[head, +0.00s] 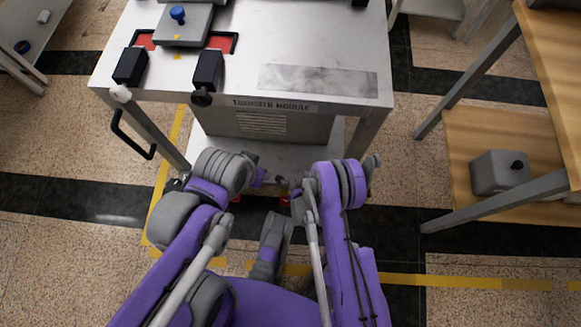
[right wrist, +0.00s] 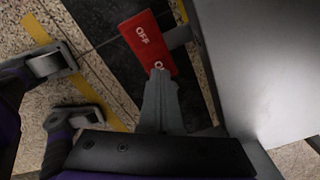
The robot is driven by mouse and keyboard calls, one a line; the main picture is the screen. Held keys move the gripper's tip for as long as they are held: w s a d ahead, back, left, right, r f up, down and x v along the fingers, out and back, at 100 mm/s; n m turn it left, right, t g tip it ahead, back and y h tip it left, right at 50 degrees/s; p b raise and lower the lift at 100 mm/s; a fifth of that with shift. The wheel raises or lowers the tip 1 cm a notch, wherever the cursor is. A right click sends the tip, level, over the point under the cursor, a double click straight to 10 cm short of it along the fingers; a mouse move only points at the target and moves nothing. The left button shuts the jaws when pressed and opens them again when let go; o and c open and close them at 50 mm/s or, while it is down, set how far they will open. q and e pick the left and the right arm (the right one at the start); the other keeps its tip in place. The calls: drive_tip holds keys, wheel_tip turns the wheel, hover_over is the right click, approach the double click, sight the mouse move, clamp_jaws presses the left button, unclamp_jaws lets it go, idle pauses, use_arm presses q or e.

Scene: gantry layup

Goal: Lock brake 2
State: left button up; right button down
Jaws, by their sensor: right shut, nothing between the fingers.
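A red brake pedal (right wrist: 146,45) marked OFF and ON shows in the right wrist view, low beside the cart. No number is visible on it. My right gripper (right wrist: 159,74) is shut and empty, its tips over the ON end and partly hiding the lettering. I cannot tell whether they touch it. In the head view, two small red parts show low at the cart's front, one at the left (head: 237,199) and one at the right (head: 285,201), mostly hidden by my arms. My left gripper (head: 260,178) is near the cart's lower front, too small to read.
The metal transfer module cart (head: 330,35) stands ahead, with black blocks (head: 208,72) on its top and a black handle (head: 130,140) at its left. A wooden shelf (head: 470,125) with a grey box (head: 499,172) stands at the right. Open floor lies between them.

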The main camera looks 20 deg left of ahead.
wheel_tip(320, 180, up, 6)
drive_tip(key=p, duration=0.2)
drive_tip(key=shift+f+p, duration=0.1)
drive_tip(key=shift+p, duration=0.3)
idle(0.4)
